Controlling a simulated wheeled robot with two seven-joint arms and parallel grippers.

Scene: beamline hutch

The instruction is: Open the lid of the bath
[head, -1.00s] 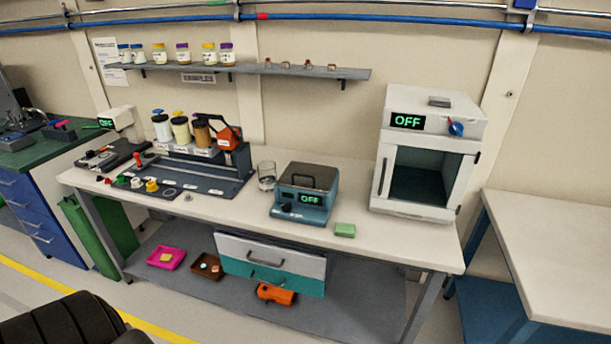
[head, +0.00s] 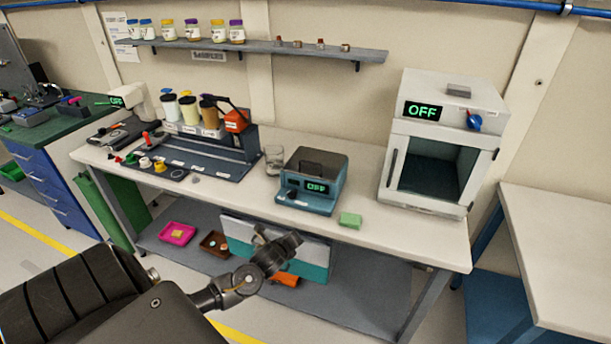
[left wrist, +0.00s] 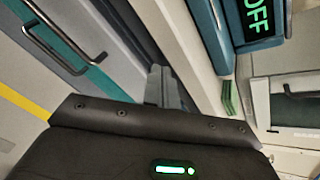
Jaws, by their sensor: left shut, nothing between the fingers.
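The bath is a blue-grey box (head: 308,203) with a dark "OFF" display on its front, standing on the white bench. Its grey lid (head: 316,165) is closed and has a dark handle on top. In the left wrist view, the bath's front with the "OFF" display (left wrist: 258,20) shows at the upper right. My left gripper (head: 280,250) is in front of the bench, below its front edge and apart from the bath. Its fingers (left wrist: 162,85) are shut and empty. My right gripper is not in view.
A green block (head: 350,220) lies right of the bath and a glass beaker (head: 274,160) stands left of it. A white oven (head: 435,145) stands at the right. A shelf (head: 260,49) runs above.

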